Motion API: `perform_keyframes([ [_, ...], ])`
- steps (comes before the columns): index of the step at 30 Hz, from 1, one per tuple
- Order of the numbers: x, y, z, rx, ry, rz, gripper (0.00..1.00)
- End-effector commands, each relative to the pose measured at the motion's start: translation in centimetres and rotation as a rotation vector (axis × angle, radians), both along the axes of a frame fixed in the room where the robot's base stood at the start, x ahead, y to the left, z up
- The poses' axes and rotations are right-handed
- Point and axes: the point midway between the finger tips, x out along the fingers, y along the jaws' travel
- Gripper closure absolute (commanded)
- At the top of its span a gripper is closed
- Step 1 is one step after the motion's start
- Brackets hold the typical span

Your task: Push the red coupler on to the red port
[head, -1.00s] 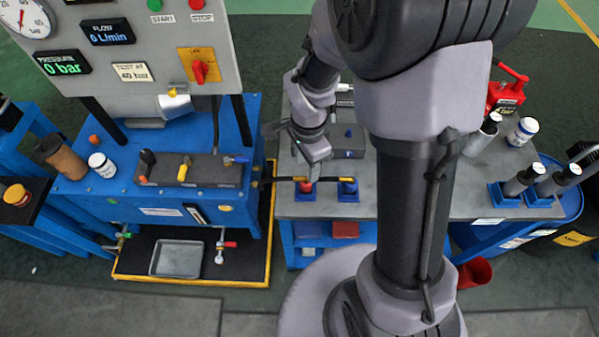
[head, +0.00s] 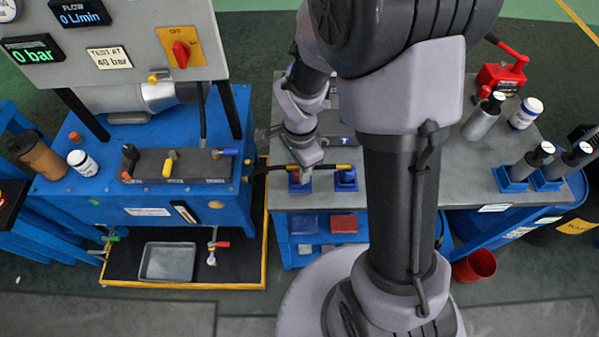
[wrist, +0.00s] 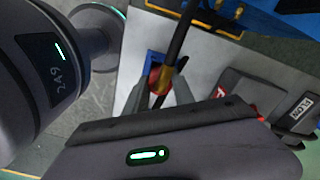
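The red coupler (head: 296,185) sits in a blue holder at the front left of the grey table, on the end of a black hose with yellow bands. It also shows in the wrist view (wrist: 155,79). My gripper (head: 303,174) is over it from above, its fingers (wrist: 161,92) on either side of it. They look open, with a gap between them; contact is not clear. A blue coupler (head: 346,176) sits in a holder just to the right.
The blue bench (head: 160,215) stands left of the table (head: 420,200), with a drip tray (head: 168,262) below. Bottles and a red jack (head: 500,78) stand on the table's right. A red bucket (head: 474,266) is on the floor.

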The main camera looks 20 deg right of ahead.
Motion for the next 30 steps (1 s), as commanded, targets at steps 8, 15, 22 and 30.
perform_keyframes([
  [8, 0.0, 0.0, 0.9, 0.000, -0.001, 0.000, 1.00],
  [15, 0.0, 0.0, 2.7, 0.000, -0.001, 0.000, 1.00],
  [22, 0.0, 0.0, 4.3, 0.000, -0.001, 0.000, 1.00],
  [30, 0.0, 0.0, 5.0, 0.000, 0.000, 0.000, 1.00],
])
